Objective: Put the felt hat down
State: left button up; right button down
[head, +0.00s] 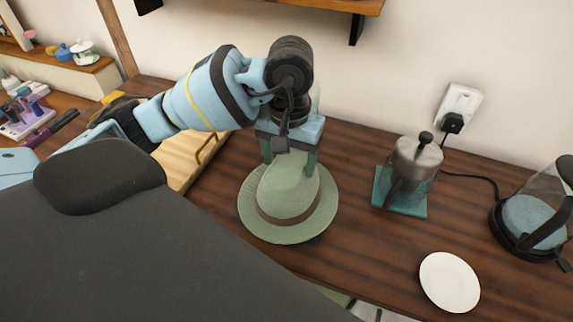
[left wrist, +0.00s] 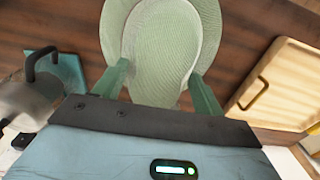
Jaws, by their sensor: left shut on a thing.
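The pale green felt hat (head: 284,192) has a brown band and sits brim down at the wooden counter, upright. From these frames I cannot tell for sure whether its brim touches the wood. My left gripper (head: 289,156) comes from above, with its two green fingers on either side of the crown, shut on it. The left wrist view shows the hat (left wrist: 165,45) between the fingers (left wrist: 160,92). My right gripper is not in view.
A metal pot (head: 415,160) stands on a teal mat (head: 401,203) right of the hat. A white plate (head: 449,282) lies at the front right, and a glass kettle (head: 530,215) stands at the far right. A wooden tray (head: 180,158) lies left of the hat.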

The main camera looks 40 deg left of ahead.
aim_at(287, 160)
pick_arm(q)
jog(key=f, duration=0.2)
jog(key=a+f, duration=0.1)
jog(key=shift+w+p, duration=0.35)
jog(key=shift+w, duration=0.05)
jog(key=shift+f, duration=0.25)
jog(key=shift+f, duration=0.2)
jog(key=o, duration=1.4)
jog(key=shift+r, duration=0.1)
jog(key=shift+c, duration=0.2)
